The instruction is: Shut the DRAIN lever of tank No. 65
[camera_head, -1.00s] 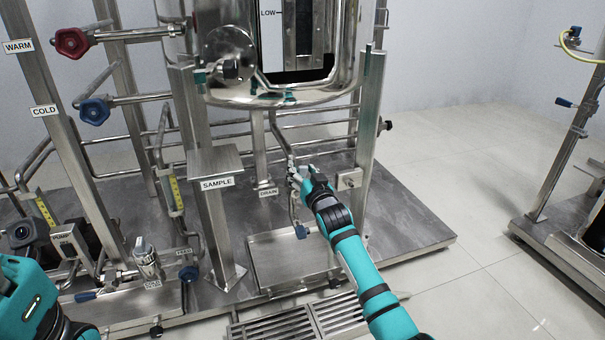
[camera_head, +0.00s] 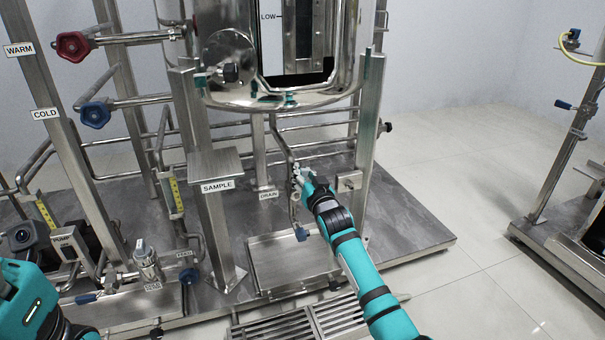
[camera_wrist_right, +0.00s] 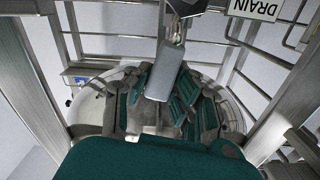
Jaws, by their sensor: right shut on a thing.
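Tank No. 65 (camera_head: 235,95) is the shiny steel vessel at the top centre; its number does not show. Its drain pipe (camera_head: 279,138) slants down from the tank bottom, with a DRAIN label (camera_head: 268,194) beside it. My right gripper (camera_head: 298,179) is at the pipe's lower part, shut on the DRAIN lever, which the fingers mostly hide in the head view. In the right wrist view a grey bar (camera_wrist_right: 166,75), seemingly the lever, stands in the middle, with the DRAIN label at top right. My left arm shows at lower left; its gripper is out of frame.
A SAMPLE stand (camera_head: 216,164) rises left of my right gripper. A blue-ended fitting (camera_head: 301,233) hangs below it, above a steel tray (camera_head: 285,275). A frame post (camera_head: 369,145) stands close on the right.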

